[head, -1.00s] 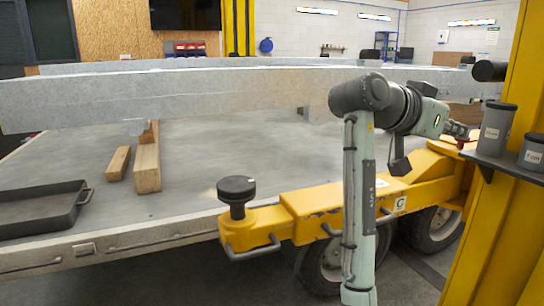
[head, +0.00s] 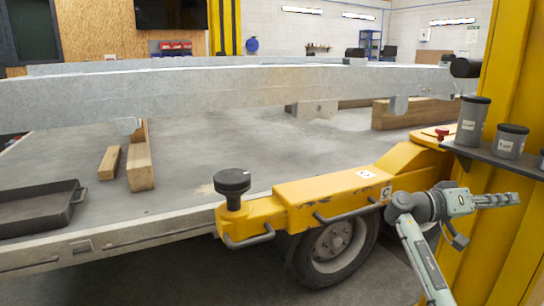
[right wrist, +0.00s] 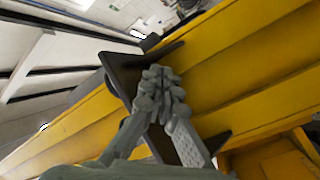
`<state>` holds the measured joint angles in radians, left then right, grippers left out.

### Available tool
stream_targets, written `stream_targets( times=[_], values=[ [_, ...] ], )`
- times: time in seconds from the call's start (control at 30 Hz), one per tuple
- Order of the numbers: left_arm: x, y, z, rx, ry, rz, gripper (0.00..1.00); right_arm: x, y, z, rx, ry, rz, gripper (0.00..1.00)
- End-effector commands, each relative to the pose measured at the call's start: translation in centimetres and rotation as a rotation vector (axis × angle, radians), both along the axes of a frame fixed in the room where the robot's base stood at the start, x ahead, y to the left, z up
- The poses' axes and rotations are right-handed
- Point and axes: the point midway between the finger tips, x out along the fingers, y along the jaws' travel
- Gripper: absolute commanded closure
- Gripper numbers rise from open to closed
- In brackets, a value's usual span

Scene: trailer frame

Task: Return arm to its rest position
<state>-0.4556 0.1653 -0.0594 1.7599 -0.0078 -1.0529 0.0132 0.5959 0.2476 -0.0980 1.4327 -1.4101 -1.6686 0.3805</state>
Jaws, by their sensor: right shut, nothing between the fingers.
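My right arm is folded low at the right of the head view. Its gripper (head: 508,198) points right, in front of the yellow post (head: 515,120) and below the small dark shelf (head: 500,157). The gripper is shut with nothing between its fingers. In the right wrist view the closed fingers (right wrist: 160,82) show against the yellow post and the shelf's dark bracket; whether they touch it I cannot tell. My left gripper is not in view.
Grey cups (head: 472,120) stand on the shelf. A yellow jack arm (head: 330,195) with a black knob (head: 232,182) lies along the trailer's edge, above a wheel (head: 335,250). A galvanized beam (head: 220,92), wooden blocks (head: 140,165) and a black tray (head: 35,208) are on the trailer bed.

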Motion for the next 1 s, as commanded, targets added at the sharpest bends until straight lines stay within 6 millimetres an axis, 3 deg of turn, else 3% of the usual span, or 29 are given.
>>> stream_targets(
  times=[0.03,0.13,0.37,0.47,0.6,0.8,0.9,1.0],
  values=[
    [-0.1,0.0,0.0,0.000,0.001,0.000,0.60,-0.8,-2.1,-0.9,-0.037,0.056,-0.035,1.00],
    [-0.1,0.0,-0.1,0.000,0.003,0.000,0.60,-2.4,-5.7,-2.2,-0.099,0.149,-0.096,1.00],
    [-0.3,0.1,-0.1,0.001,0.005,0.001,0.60,4.9,-4.7,-9.7,0.224,0.237,0.237,1.00],
    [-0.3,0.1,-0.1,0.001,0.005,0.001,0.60,8.0,-3.2,-13.1,0.356,0.263,0.399,1.00],
    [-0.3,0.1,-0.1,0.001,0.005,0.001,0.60,12.2,0.7,-17.1,0.534,0.264,0.640,1.00],
    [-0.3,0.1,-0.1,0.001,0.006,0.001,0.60,16.7,7.4,-20.0,0.733,0.202,0.947,1.00],
    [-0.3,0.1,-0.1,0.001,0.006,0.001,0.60,18.2,10.8,-20.4,0.813,0.149,1.081,1.00],
    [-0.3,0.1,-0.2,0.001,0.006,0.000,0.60,16.2,12.3,-24.2,0.856,0.183,1.089,1.00]
  ],
)
